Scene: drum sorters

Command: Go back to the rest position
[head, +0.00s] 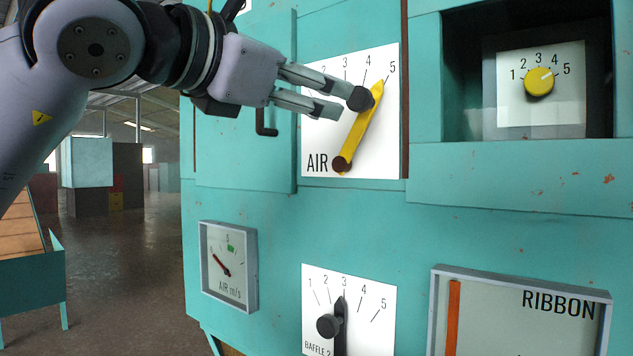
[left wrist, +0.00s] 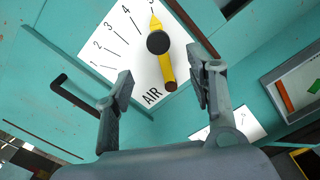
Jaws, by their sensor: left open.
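My left gripper (head: 343,100) comes in from the left in the head view, in front of the AIR dial plate (head: 320,128). It is open, and its fingers point at the black knob (head: 360,98) of the yellow lever (head: 358,132). The lever's tip is at about 5 and its brown pivot is at lower left. In the left wrist view the gripper's fingers (left wrist: 158,70) are spread apart with nothing held between them. The black knob (left wrist: 158,43) shows beyond the gap; I cannot tell whether a finger touches it. My right gripper is not in view.
The teal machine front (head: 255,190) is close ahead. A black handle (head: 265,122) projects from it beside my gripper. Also on it are a recessed yellow knob (head: 539,81), an air gauge (head: 228,264), a BAFFLE 2 lever (head: 339,315) and a RIBBON window (head: 530,325). Open floor (head: 120,270) lies left.

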